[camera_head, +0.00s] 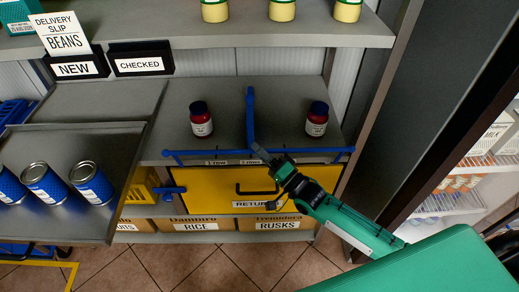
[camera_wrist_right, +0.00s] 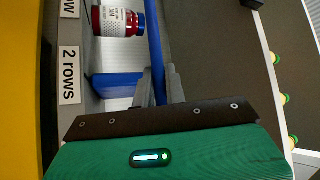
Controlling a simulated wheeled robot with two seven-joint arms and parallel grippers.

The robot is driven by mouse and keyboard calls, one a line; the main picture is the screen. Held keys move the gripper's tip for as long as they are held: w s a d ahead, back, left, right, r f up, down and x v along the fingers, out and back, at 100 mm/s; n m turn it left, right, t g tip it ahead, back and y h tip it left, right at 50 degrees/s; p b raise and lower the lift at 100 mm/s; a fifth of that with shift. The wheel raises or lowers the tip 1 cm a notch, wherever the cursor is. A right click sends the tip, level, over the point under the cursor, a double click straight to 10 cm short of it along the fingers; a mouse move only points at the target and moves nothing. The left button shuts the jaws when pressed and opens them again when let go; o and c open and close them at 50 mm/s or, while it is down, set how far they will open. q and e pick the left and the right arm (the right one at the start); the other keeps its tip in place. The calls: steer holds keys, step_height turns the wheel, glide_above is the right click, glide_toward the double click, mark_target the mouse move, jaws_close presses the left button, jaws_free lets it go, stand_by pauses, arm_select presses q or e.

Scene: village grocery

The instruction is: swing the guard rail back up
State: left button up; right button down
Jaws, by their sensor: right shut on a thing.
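The blue guard rail (camera_head: 215,153) runs along the front edge of the middle shelf, level with the shelf labels. My right gripper (camera_head: 262,154) reaches in from the lower right and is shut on the rail near its middle. In the right wrist view the rail (camera_wrist_right: 155,40) passes between the two fingers (camera_wrist_right: 160,92). The fingers hide a short piece of the rail. My left gripper is in neither view.
A blue upright divider (camera_head: 250,105) stands between two red jars (camera_head: 201,120) (camera_head: 316,120) behind the rail. A yellow drawer (camera_head: 215,190) is below. A tray (camera_head: 75,225) with blue cans is at left; a dark upright frame (camera_head: 440,110) is at right.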

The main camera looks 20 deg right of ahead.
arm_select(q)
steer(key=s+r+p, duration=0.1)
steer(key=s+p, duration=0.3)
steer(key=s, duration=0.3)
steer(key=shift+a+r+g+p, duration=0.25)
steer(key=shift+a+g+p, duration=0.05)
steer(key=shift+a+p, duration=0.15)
arm_select(e)
steer(key=shift+w+d+r+m+g+h, duration=0.15)
steer(key=shift+w+d+m+g+h, duration=0.15)
steer(key=shift+w+m+h, duration=0.35)
steer(key=shift+w+d+r+m+g+h, duration=0.15)
steer(key=shift+w+m+g+h, duration=0.3)
steer(key=shift+w+m, duration=0.4)
steer(key=shift+s, duration=0.1)
steer(key=c, duration=1.5)
jaws_free()
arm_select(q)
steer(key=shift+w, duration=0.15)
arm_select(e)
steer(key=shift+o, duration=0.2)
